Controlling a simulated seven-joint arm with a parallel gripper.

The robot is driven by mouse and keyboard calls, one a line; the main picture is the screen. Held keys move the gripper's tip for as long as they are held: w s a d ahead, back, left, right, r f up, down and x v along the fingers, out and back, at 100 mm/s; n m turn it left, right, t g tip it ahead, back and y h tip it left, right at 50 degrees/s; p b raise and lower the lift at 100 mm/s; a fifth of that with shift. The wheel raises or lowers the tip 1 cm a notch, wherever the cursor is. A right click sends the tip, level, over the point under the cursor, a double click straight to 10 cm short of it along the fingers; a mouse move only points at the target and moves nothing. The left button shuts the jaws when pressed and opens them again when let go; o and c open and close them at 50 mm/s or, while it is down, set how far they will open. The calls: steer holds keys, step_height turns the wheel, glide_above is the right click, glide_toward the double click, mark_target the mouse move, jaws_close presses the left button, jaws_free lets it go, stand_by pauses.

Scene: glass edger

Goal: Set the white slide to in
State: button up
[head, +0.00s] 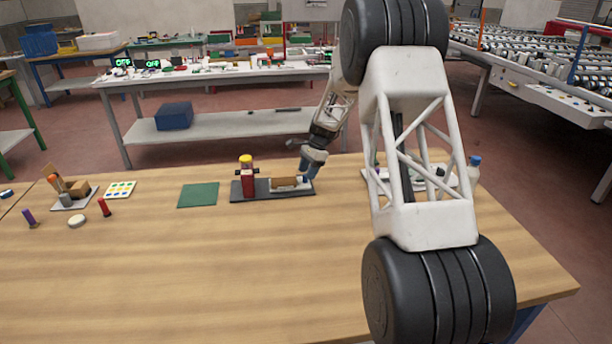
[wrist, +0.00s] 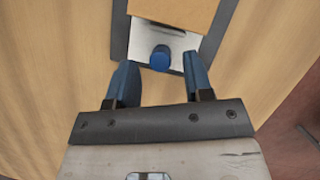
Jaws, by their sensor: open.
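The glass edger stands on a dark base (head: 245,196) near the table's far edge, with a red post (head: 247,185) topped in yellow. The white slide (head: 300,187) lies on the right part of this base and carries a brown block (head: 285,182). In the wrist view the white slide (wrist: 141,48) shows with a blue knob (wrist: 160,57) near its end, and the brown block (wrist: 175,10) beyond. My gripper (wrist: 160,72) is open and empty, its blue fingers on either side of the knob and slightly short of it. Whether they touch it cannot be told. My gripper (head: 309,174) hovers at the slide's right end in the head view.
A green mat (head: 198,195) lies left of the edger. Further left are a button pad (head: 120,189), a red peg (head: 104,207), a white disc (head: 77,221) and a purple peg (head: 30,218). My arm hides part of the table's right side. The front table area is clear.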

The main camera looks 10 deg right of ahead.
steer(key=shift+x, duration=1)
steer(key=shift+r, duration=0.1)
jaws_close()
